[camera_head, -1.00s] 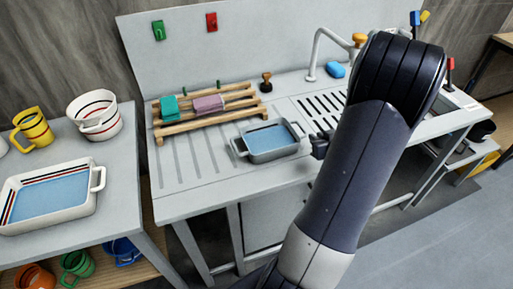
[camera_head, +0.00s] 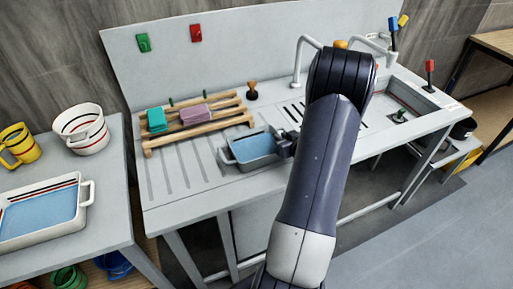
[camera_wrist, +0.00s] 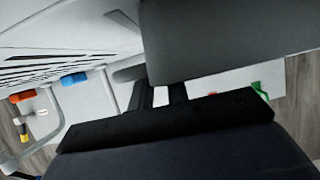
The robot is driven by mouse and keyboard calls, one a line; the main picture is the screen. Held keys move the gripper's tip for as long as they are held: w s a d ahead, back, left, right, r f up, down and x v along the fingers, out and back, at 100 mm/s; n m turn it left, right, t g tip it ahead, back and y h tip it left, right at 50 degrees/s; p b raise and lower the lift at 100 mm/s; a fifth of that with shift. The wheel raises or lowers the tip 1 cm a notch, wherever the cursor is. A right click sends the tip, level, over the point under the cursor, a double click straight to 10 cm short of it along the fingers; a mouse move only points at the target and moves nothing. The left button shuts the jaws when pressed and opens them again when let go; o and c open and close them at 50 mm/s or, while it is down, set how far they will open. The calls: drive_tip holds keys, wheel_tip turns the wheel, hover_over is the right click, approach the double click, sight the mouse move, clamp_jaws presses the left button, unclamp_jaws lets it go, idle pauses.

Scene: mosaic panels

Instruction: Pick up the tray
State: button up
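A grey tray (camera_head: 231,159) with a blue inside and a handle at each end sits on the ribbed drainboard of the sink counter. My gripper (camera_head: 287,145) is at the tray's right end, by its right handle. The fingertips are small and partly hidden by my arm in the head view. In the wrist view my gripper (camera_wrist: 160,96) shows two dark fingers with a narrow light gap between them. A dark grey surface close to the camera covers their tips, so I cannot tell whether they hold the handle.
A wooden rack (camera_head: 196,124) with green and pink blocks stands behind the tray. A second, striped tray (camera_head: 60,231), a white pot (camera_head: 83,130) and a yellow mug (camera_head: 17,146) stand on the left table. A tap (camera_head: 299,64) rises behind my arm.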

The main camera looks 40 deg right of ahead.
drive_tip(key=shift+w+d+f, duration=0.1)
drive_tip(key=shift+w+f, duration=0.1)
drive_tip(key=shift+w, duration=0.25)
drive_tip(key=shift+c, duration=0.5)
clamp_jaws()
drive_tip(key=shift+r, duration=0.1)
idle(0.5)
